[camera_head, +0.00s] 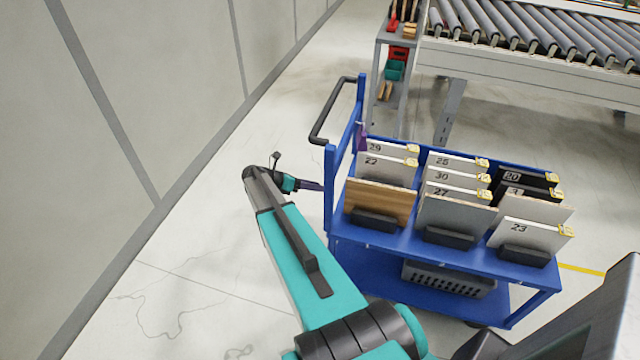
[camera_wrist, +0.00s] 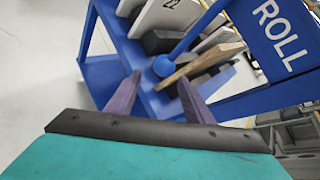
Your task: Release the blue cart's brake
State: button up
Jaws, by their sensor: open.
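The blue cart (camera_head: 430,243) stands right of my arm, its black push handle (camera_head: 325,115) at its left end. My gripper (camera_head: 318,187) is at the cart's left end, beside a blue upright post. In the wrist view my gripper (camera_wrist: 160,78) is open, its two purple fingers pointing toward the cart. A blue ball knob (camera_wrist: 163,66) on a thin blue rod shows just beyond and between the fingertips; I cannot tell whether they touch it. A blue plate reading "ROLL" (camera_wrist: 277,30) is at the upper right. The knob cannot be made out in the head view.
Numbered panels (camera_head: 378,203) stand in black holders on the cart's top. A grey crate (camera_head: 448,280) sits on its lower shelf. A roller conveyor (camera_head: 520,35) and a tool shelf (camera_head: 395,45) are behind. A wall (camera_head: 120,100) runs along the left, with clear floor between.

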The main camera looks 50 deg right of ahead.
jog(key=s+a+f+y, duration=0.1)
jog(key=s+a+f, duration=0.2)
jog(key=a+f, duration=0.35)
jog(key=s+a+f+t+y, duration=0.1)
jog(key=s+a+f, duration=0.25)
jog(key=a, duration=0.65)
jog(key=s+a+f+y, duration=0.1)
jog(key=s+a+f, duration=0.35)
jog(key=a, duration=0.35)
jog(key=s+a+f+m+y, duration=0.2)
jog(key=s+a+m+y, duration=0.1)
jog(key=s+a+m, duration=0.5)
jog(key=s+a+f+m+y, duration=0.2)
jog(key=s+a+m+y, duration=0.2)
jog(key=s+a+m, duration=0.3)
jog(key=shift+s+a+f+m+y+b, duration=0.15)
jog(key=shift+s+a+m+y+b, duration=0.2)
jog(key=shift+a+m, duration=2.05)
jog(key=shift+a+n, duration=0.9)
jog(key=c, duration=0.3)
jog(key=shift+s, duration=0.2)
jog(key=shift+c, duration=0.5)
